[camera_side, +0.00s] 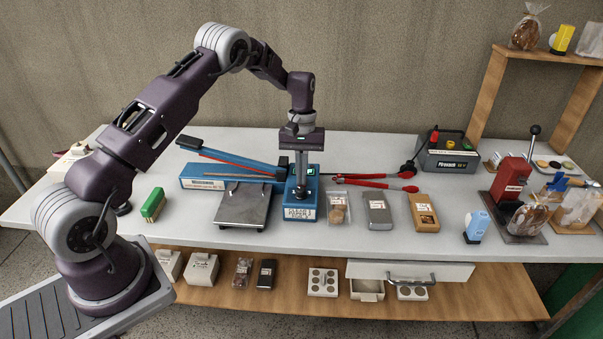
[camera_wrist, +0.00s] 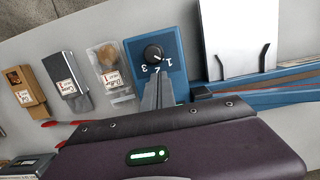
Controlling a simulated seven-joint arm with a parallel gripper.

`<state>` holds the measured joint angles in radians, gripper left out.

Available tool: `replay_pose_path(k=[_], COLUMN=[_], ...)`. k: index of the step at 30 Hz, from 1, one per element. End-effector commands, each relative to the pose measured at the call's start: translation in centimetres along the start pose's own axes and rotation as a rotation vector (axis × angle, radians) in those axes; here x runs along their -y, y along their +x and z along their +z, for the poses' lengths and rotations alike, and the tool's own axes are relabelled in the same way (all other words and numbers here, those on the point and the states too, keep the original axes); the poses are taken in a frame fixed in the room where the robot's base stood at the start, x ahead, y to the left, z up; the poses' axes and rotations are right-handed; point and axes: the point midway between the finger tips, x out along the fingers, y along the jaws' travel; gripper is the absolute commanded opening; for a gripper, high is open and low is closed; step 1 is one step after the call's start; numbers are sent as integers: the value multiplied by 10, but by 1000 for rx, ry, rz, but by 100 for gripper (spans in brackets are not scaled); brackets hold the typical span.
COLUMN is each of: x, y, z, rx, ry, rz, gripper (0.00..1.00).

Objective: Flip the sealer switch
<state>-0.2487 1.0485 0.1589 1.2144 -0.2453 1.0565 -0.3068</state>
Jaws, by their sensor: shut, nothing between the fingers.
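The blue sealer (camera_side: 205,183) lies on the table with its long lever arm raised at the left. Its blue control box (camera_side: 300,213) is at the right end, with a black dial marked 1, 2, 3 on top; the dial (camera_wrist: 153,54) shows in the wrist view. My gripper (camera_side: 301,190) points straight down over this box, fingers together and empty. In the wrist view the fingertips (camera_wrist: 158,82) are just below the dial's numbers and cover part of the box top. I cannot make out the switch clearly; the fingers may hide it. Contact with the box cannot be told.
A metal plate (camera_side: 243,207) sits in front of the sealer. Right of the box are red-handled tools (camera_side: 375,184) and packets, including a grey one (camera_side: 377,211). A grey powered unit (camera_side: 448,155) stands at the back right. A green block (camera_side: 153,205) lies at left.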

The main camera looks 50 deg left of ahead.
Motion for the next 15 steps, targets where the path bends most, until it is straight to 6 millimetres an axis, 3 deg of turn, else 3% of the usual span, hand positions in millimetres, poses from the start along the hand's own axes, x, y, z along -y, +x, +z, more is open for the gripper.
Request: replay_pose_path(k=[15], x=[1], y=[-5], z=[-15], rx=[-1], ry=[-1], rz=[-1], gripper=[0])
